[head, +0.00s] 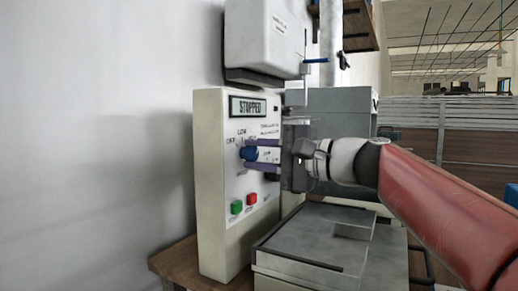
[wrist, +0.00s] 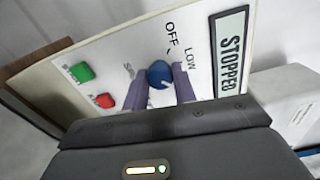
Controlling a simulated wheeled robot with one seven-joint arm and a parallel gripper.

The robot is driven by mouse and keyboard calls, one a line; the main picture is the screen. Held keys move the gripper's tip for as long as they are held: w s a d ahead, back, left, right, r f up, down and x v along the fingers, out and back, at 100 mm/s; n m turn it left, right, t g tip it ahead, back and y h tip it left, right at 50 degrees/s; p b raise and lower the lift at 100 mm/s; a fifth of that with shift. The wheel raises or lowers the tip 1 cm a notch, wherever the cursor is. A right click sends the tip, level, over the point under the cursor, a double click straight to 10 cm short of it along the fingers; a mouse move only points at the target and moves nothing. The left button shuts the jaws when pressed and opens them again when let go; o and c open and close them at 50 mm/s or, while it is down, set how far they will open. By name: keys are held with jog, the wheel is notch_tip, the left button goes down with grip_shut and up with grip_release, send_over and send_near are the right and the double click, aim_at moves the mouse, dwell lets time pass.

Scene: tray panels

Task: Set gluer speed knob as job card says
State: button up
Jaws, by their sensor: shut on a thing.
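The blue speed knob (head: 249,154) is on the front of a pale control panel (head: 209,190). In the wrist view the knob (wrist: 159,73) sits between my two purple fingers, with OFF and LOW printed near it. A small pale mark shows on the knob, but I cannot tell which label it points to. My gripper (head: 257,154) is shut on the knob from the right; it also shows in the wrist view (wrist: 161,88). Other dial lettering is partly hidden by the fingers. The display (head: 248,107) reads STOPPED. I cannot make out a job card.
A green button (head: 237,207) and a red button (head: 252,198) are below the knob. A white housing (head: 262,35) hangs above the panel. A grey tray-like unit (head: 318,235) lies below my arm on a wooden table (head: 178,262). A plain wall is at left.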

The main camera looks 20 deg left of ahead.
jog(key=shift+m, duration=0.6)
jog(key=o, duration=1)
jog(key=shift+d, duration=0.15)
jog(key=d, duration=0.7)
jog(key=shift+s+d+b, duration=0.25)
jog(key=shift+b, duration=0.15)
jog(key=shift+s, duration=0.1)
